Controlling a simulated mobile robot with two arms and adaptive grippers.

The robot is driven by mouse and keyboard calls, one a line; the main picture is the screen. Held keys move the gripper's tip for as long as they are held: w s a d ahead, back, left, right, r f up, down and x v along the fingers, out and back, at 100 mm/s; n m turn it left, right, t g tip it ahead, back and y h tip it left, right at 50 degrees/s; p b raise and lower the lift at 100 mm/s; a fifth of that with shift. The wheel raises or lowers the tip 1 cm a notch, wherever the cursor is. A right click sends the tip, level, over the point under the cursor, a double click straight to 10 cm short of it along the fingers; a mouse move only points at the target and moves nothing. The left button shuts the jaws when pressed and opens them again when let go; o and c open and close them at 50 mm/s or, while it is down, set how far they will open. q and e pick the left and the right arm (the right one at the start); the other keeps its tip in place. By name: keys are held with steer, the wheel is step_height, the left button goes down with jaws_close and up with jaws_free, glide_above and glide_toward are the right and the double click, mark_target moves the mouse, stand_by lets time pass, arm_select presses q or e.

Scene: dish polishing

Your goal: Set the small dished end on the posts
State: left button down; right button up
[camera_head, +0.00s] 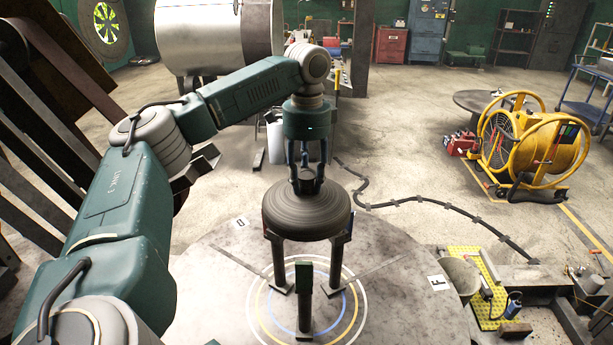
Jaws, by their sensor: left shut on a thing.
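The small dished end (306,216) is a dark grey, ribbed dome with its rounded side up, held roughly level. My left gripper (306,184) points down from above and is shut on the middle of its top. The dished end is over the posts: a back left post (278,262), a back right post (336,258) and a front post (304,290). Its rim hides the tops of the two back posts, so I cannot tell whether it touches them. The front post's top shows clear of the rim. My right gripper is out of view.
The posts stand on a round grey table (215,300) with white, yellow and blue rings around them. A yellow fan (530,143) stands at the right. A black cable (440,199) crosses the floor. A bucket (457,277) is beside the table's right edge.

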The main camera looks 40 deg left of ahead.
mark_target(307, 193)
arm_select(q)
steer(key=shift+w+a, duration=0.1)
steer(key=shift+w, duration=0.05)
steer(key=shift+f, duration=0.15)
stand_by(0.4)
steer(key=shift+f, duration=0.55)
steer(key=shift+f+b, duration=0.5)
steer(key=shift+f, duration=1.9)
steer(key=shift+f+b, duration=0.4)
steer(key=shift+f, duration=0.6)
steer(key=shift+f, duration=0.1)
